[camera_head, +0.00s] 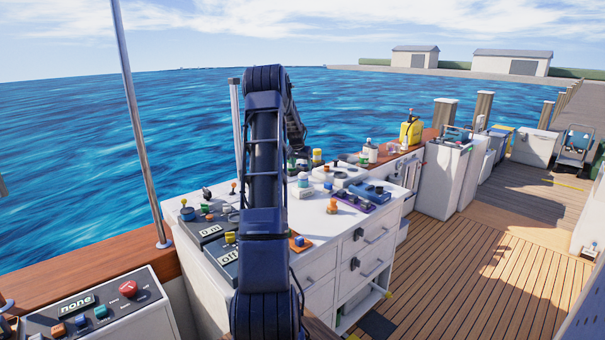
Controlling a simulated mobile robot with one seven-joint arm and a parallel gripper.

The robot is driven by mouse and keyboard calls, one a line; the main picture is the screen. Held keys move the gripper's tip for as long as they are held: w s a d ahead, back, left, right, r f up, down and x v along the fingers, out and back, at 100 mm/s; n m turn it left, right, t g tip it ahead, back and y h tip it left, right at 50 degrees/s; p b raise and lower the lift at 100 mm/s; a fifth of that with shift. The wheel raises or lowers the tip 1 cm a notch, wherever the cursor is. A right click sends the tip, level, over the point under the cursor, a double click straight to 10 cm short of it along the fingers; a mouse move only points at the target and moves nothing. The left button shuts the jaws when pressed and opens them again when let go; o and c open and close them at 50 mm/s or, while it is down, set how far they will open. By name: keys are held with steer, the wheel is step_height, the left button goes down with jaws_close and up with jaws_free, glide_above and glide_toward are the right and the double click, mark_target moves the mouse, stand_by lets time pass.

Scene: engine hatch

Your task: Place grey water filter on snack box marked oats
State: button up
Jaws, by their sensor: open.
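I cannot pick out the grey water filter or the snack box marked oats; no oats label is readable at this size. Many small items stand on the white cabinet top (316,215), among them a white round-topped piece (303,181) and a grey-white round piece (345,171), too small to name surely. My dark arm (264,180) rises in front of the cabinet and hides part of its top. Its far links (296,128) bend down behind the near link, and my gripper's fingers are not visible.
A blue piece (369,191) and an orange knob (333,206) stand near the cabinet's right edge. A yellow jug (411,130) stands on the rail behind. A control panel (92,312) is at lower left. The wooden deck (470,270) at right is mostly clear.

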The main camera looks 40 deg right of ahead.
steer(key=s+a+r+n+t+y, duration=0.1)
steer(key=a+r, duration=0.6)
steer(key=a, duration=0.4)
steer(key=a+r+n, duration=0.2)
steer(key=a+r, duration=0.5)
steer(key=a, duration=0.3)
steer(key=s+a+r+n+t+y, duration=0.1)
steer(key=s+a+r, duration=0.2)
steer(key=a, duration=0.6)
steer(key=s+a+r+n, duration=0.2)
steer(key=s+a+r, duration=0.15)
steer(key=a, duration=0.45)
steer(key=s+a+f+n+y, duration=0.1)
steer(key=s+a+f+n, duration=0.1)
steer(key=s+a, duration=1)
steer(key=s+a+f+n+y, duration=0.1)
steer(key=s+a+n, duration=0.3)
steer(key=s+a, duration=0.8)
steer(key=s+f, duration=0.1)
steer(key=s, duration=0.2)
steer(key=shift+s+a+n+t, duration=0.2)
steer(key=shift+a+n+t, duration=0.1)
steer(key=shift+a+n, duration=0.1)
steer(key=shift+f, duration=0.1)
